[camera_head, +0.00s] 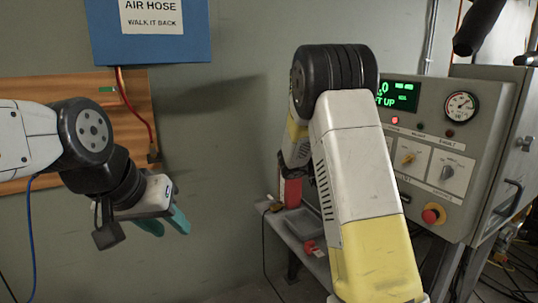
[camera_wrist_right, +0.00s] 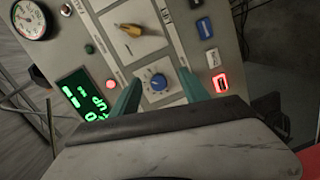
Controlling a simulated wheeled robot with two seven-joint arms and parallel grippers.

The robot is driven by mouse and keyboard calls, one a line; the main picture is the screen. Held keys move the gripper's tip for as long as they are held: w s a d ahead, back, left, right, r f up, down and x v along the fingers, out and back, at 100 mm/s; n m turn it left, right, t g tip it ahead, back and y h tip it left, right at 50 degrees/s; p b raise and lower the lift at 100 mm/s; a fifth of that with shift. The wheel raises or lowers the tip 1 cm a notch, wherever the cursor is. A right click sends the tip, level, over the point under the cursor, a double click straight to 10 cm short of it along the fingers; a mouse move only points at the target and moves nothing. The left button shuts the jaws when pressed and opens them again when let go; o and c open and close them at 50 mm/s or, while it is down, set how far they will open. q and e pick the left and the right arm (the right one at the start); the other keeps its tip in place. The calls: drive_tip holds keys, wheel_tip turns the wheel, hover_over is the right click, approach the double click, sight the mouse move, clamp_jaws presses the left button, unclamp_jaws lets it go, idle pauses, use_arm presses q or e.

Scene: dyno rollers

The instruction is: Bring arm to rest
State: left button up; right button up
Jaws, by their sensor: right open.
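My left gripper (camera_head: 166,222) hangs from the left arm in front of the grey wall, its two teal fingers pointing down to the right, apart and empty. My right arm (camera_head: 365,190) rises in the middle of the head view; its gripper is hidden there. In the right wrist view my right gripper (camera_wrist_right: 160,82) shows two teal fingers spread apart, with nothing held.
The control panel (camera_head: 420,130) stands at right with a gauge (camera_head: 461,107), a green display (camera_head: 397,93) and a red stop button (camera_head: 432,214). A low bench (camera_head: 310,250) with a red object (camera_head: 292,192) lies behind my right arm. A blue box (camera_head: 180,45) hangs upper left.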

drive_tip(key=s+a+f+m+g+y, duration=0.1)
drive_tip(key=s+a+f+g+y, duration=0.1)
drive_tip(key=s+y, duration=0.5)
drive_tip(key=s+a+f+m+g+y, duration=0.1)
drive_tip(key=s+a+f+y, duration=0.15)
drive_tip(key=s, duration=0.95)
drive_tip(key=s+a+r+t+y, duration=0.2)
drive_tip(key=s+a+y, duration=0.2)
drive_tip(key=a, duration=0.4)
drive_tip(key=s+a+r+n+t+y, duration=0.1)
drive_tip(key=s+a+r+t+y, duration=0.1)
drive_tip(key=s+a+y, duration=0.3)
drive_tip(key=s+a+r, duration=0.1)
drive_tip(key=s+a, duration=0.1)
drive_tip(key=a, duration=0.2)
drive_tip(key=shift+s+n+t, duration=0.2)
drive_tip(key=shift+n+t, duration=0.1)
